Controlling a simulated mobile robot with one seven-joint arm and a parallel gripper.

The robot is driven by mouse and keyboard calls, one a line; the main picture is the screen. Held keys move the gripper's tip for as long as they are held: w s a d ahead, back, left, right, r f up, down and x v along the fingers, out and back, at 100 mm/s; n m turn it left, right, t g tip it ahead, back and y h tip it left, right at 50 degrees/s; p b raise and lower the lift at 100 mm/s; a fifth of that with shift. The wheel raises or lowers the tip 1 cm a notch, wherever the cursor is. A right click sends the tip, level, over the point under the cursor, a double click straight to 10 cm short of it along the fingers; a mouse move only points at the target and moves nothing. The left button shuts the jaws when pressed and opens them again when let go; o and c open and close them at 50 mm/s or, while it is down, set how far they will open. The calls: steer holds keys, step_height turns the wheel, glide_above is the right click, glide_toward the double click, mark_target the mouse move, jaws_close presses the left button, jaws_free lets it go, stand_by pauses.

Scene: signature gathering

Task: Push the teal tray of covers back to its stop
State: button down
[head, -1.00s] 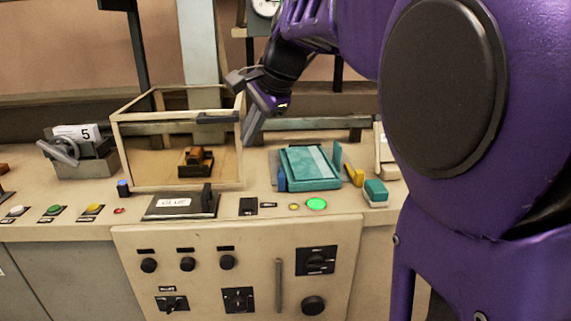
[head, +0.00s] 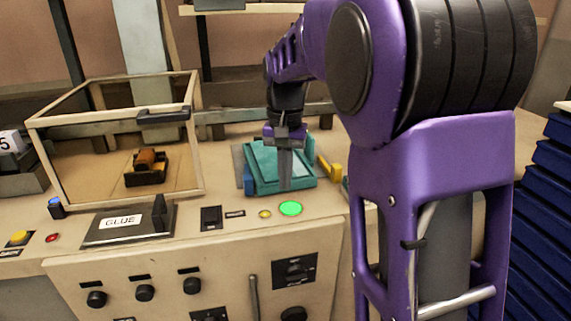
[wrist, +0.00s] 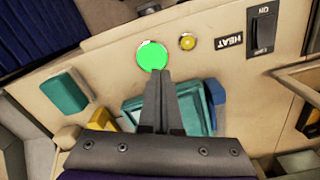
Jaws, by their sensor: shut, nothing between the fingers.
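The teal tray (head: 262,184) sits on the bench top right of the glass case in the head view, with flat teal covers (head: 262,155) in it. My gripper (head: 285,188) is shut and empty, pointing down at the tray's near side. The fingers hide part of the tray, and I cannot tell whether they touch it. In the wrist view the gripper (wrist: 158,75) overlaps the lit green button, and the tray (wrist: 206,105) shows behind and beside the fingers. The tray's far end and its stop are not clearly visible.
The lit green button (head: 290,208) and a small yellow button (head: 264,214) lie in front of the tray. A yellow block (head: 329,171) stands to its right. The framed glass case (head: 115,140) and the glue pad (head: 128,222) are to the left.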

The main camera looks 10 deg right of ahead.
mark_target(287, 201)
step_height(287, 201, down, 4)
steer(key=shift+f+b, duration=0.1)
steer(key=shift+b, duration=0.2)
steer(key=shift+w+d, duration=0.25)
steer(key=shift+w, duration=0.35)
steer(key=shift+w+d, duration=0.25)
steer(key=shift+w, duration=0.35)
steer(key=shift+w+d+r, duration=0.2)
steer(key=shift+w+d, duration=0.1)
steer(key=shift+w, duration=0.4)
steer(key=shift+w+d+r+p, duration=0.1)
steer(key=shift+w+r+p, duration=0.1)
steer(key=shift+p, duration=0.4)
steer(key=w+p, duration=0.1)
steer(key=w+d+p, duration=0.1)
steer(key=w+p, duration=0.2)
steer(key=shift+w+d, duration=0.1)
steer(key=shift+d, duration=0.3)
steer(key=shift+w+d+f, duration=0.15)
steer(key=shift+w, duration=0.2)
